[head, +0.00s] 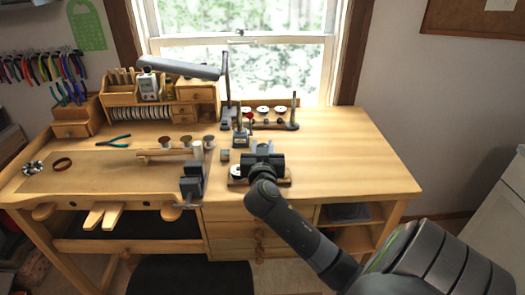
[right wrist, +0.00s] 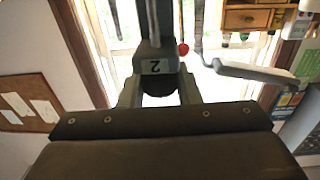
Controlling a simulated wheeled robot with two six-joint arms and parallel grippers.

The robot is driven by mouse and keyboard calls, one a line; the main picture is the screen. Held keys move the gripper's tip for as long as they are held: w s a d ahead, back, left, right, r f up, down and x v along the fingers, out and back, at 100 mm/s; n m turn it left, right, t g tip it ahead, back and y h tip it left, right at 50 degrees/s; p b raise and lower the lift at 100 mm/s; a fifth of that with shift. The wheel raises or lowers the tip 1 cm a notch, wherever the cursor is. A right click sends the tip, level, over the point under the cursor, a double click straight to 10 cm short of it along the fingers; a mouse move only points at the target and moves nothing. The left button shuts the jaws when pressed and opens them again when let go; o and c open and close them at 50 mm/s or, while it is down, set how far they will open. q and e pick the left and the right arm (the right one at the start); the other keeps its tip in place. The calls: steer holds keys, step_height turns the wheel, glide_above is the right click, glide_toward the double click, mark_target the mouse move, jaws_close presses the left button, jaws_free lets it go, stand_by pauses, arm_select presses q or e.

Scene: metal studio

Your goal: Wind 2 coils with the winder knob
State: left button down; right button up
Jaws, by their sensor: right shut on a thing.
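The winder is mostly hidden behind my right gripper (head: 262,160) in the head view; a wooden base (head: 286,182) with a pale disc (head: 236,171) shows around the gripper. In the right wrist view a grey block (right wrist: 150,56) of the winder carries a label with the figure 2. Below it, a dark round knob (right wrist: 158,87) sits between the two fingers of my right gripper (right wrist: 158,98), which is shut on it. No wound coils can be made out. My left gripper is not in view.
A dark vise (head: 192,182) stands left of my right gripper at the bench's front edge. Behind are a red-tipped lever tool (head: 241,137), several spools (head: 186,142) and a lamp (head: 180,68). The bench top (head: 350,150) to the right is clear.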

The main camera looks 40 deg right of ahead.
steer(key=shift+f+m+g+h+b, duration=0.1)
steer(key=shift+m+g+h+b, duration=0.5)
steer(key=shift+m+g+h, duration=0.6)
steer(key=shift+g+h, duration=0.1)
steer(key=shift+g, duration=0.1)
steer(key=o, duration=1)
